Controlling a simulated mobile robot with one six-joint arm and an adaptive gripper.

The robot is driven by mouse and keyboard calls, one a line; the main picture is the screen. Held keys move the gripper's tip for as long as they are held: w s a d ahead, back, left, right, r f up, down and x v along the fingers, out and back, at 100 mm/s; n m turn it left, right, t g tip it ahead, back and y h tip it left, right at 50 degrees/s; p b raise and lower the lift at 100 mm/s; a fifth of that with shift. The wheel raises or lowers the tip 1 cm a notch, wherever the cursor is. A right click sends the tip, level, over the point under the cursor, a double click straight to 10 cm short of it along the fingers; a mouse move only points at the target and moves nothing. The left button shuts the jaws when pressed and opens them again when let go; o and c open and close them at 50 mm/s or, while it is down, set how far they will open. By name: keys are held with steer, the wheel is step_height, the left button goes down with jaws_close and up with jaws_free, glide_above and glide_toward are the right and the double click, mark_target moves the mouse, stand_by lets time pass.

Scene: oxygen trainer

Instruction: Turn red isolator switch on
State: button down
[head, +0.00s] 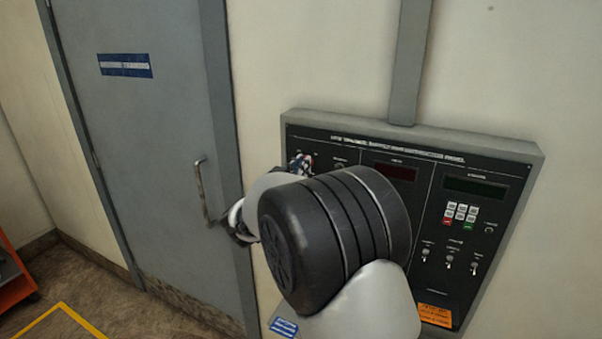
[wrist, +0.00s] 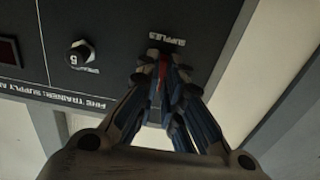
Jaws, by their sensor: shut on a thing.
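The red isolator switch (wrist: 163,67) shows as a small red strip between my fingertips in the wrist view, below the "SUPPLIES" label on the black panel. My gripper (wrist: 165,84) is shut on it, with the fingers on either side. The fingers cover most of the switch, so its on or off position cannot be told. In the head view my gripper (head: 301,163) shows only in part at the panel's upper left, and the switch is hidden there.
The control panel (head: 470,158) is on the wall, with a keypad (head: 460,214), dark displays and several toggles at right. A black knob (wrist: 79,57) is beside my gripper. A grey door (head: 150,120) with a handle (head: 202,190) stands left.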

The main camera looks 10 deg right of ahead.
steer(key=shift+m+b, duration=2.65)
steer(key=shift+m, duration=1.75)
steer(key=c, duration=1.7)
jaws_free()
steer(key=v, duration=1.2)
